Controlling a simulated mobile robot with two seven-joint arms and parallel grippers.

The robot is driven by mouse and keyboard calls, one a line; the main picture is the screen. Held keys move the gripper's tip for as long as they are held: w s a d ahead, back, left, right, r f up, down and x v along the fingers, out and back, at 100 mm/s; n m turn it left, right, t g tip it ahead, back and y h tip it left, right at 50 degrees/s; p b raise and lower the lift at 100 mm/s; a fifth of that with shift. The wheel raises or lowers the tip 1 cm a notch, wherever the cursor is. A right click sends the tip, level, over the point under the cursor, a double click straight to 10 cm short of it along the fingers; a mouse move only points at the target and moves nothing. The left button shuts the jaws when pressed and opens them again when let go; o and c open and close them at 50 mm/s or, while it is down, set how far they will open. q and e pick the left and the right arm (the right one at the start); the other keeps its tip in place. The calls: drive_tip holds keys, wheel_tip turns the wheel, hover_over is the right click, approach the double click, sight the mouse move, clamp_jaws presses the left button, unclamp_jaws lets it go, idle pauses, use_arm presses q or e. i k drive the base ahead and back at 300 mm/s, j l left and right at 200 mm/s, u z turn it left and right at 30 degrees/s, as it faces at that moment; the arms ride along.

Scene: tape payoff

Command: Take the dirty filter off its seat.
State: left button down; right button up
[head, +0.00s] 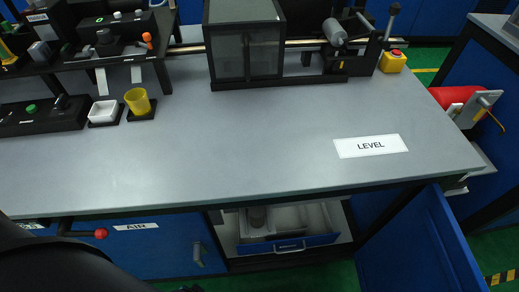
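I cannot make out for certain the dirty filter or its seat. A dark cylinder (257,216) stands in the pulled-out drawer (290,246) under the bench, at its left end; I cannot tell whether it is a filter. A dark arm-like shape, probably part of my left arm, fills the lower left corner and hides part of the bench front. Neither gripper's fingers can be made out.
The grey bench top (220,150) is mostly clear, with a LEVEL label (370,146). A yellow cup (138,101) and white dish (103,111) sit at left. A dark glazed cabinet (245,45) stands behind. A blue door (420,245) stands open at lower right. A red-knobbed lever (100,233) juts out lower left.

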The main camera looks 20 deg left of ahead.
sight(257, 214)
drive_tip(key=u, duration=0.75)
